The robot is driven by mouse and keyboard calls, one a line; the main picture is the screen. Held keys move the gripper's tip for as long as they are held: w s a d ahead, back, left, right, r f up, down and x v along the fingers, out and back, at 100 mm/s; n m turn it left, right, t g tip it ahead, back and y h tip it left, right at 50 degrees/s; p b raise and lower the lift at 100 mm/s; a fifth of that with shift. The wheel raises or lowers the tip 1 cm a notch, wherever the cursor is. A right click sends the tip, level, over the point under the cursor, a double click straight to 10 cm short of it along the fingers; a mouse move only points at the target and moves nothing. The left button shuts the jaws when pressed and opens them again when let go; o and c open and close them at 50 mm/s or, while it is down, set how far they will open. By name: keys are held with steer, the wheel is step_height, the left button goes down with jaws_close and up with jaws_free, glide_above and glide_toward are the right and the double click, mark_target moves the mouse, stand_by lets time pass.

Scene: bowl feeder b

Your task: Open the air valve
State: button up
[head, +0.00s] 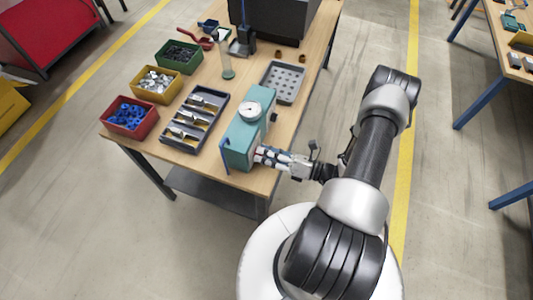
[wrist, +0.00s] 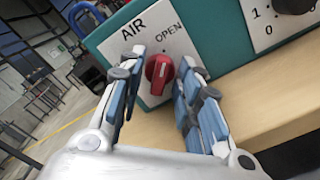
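The air valve is a red knob (wrist: 158,73) on a white plate (wrist: 133,38) marked "AIR" and "OPEN", on the side of a teal box (head: 240,146). In the wrist view the knob's ridge runs roughly up and down the picture, with "OPEN" up and to its right. My gripper (wrist: 161,60) is open, with one blue-padded finger on each side of the knob. Gaps show between the knob and both fingers. In the head view my gripper (head: 262,156) is at the box's right side and hides the knob.
A black rotary switch (wrist: 293,3) marked 0 and 1 is right of the valve. A gauge (head: 250,109) tops the box. A divided grey tray (head: 163,140) and red (head: 145,127), yellow (head: 139,91) and green (head: 163,59) bins stand left on the wooden table (head: 262,180).

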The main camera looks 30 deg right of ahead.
steer(key=v, duration=1.2)
stand_by(0.4)
steer(key=w+a+r+n+g+h, duration=0.1)
steer(key=a+r+n+g, duration=0.4)
steer(key=r+n+g, duration=0.35)
steer(key=w+a+r+n+g, duration=0.1)
steer(key=a+r+n+g, duration=0.45)
steer(key=r+n, duration=0.5)
steer(key=s+a+r+n+t+h, duration=0.2)
steer(key=s+a+r+n+h, duration=0.1)
steer(key=r+n+h, duration=0.2)
steer(key=s+a+r+n+t+h, duration=0.2)
steer(key=s+a+r+n+h, duration=0.1)
steer(key=r+n, duration=0.7)
steer(key=a+n+h, duration=0.1)
steer(key=n+h, duration=0.1)
steer(key=n, duration=0.1)
steer(key=shift+s+n+t, duration=0.3)
